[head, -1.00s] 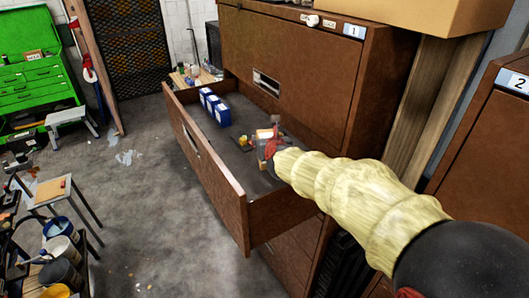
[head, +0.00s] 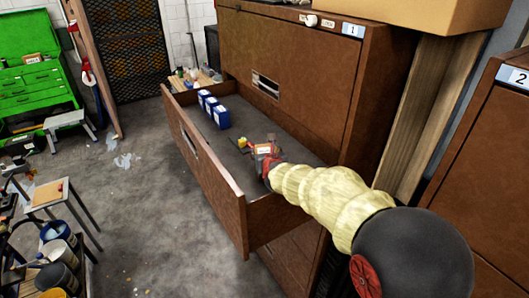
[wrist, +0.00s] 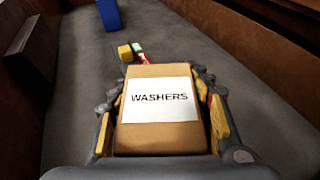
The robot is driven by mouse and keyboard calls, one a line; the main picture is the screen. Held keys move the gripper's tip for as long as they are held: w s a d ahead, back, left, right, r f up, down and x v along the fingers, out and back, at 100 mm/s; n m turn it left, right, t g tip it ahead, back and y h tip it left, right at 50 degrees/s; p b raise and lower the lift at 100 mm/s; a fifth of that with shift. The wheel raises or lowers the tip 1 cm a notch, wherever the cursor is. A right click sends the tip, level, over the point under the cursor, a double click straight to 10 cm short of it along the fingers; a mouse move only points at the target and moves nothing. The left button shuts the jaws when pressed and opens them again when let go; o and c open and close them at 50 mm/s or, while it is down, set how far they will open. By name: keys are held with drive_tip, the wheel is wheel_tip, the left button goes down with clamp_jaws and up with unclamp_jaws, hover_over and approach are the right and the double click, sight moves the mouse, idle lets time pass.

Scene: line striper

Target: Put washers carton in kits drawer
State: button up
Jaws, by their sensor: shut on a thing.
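The washers carton (wrist: 160,128) is a small brown box with a white label reading WASHERS, large in the wrist view. My gripper (wrist: 160,108) is shut on it, with a finger on each side. In the head view the carton (head: 264,149) shows partly behind my gripper (head: 266,163), inside the open drawer (head: 205,175). Whether the carton touches the drawer floor I cannot tell. Whether this is the kits drawer I cannot read.
Several blue boxes (head: 221,117) stand in a row toward the drawer's far end. A small yellow thing (head: 242,142) lies near the carton. The drawer's front wall (head: 207,185) rises at the left. The grey floor between is bare.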

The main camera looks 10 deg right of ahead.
drive_tip(key=shift+f+b, duration=0.1)
drive_tip(key=shift+b, duration=0.2)
drive_tip(key=o, duration=1.2)
drive_tip(key=shift+c, duration=0.2)
drive_tip(key=shift+o, duration=0.6)
drive_tip(key=shift+r+p, duration=0.2)
drive_tip(key=shift+p, duration=0.2)
drive_tip(key=shift+s+r, duration=0.15)
drive_tip(key=shift+s, duration=0.2)
drive_tip(key=d+v, duration=0.1)
drive_tip(key=v, duration=1)
drive_tip(key=shift+s+a, duration=0.2)
drive_tip(key=shift+a, duration=0.3)
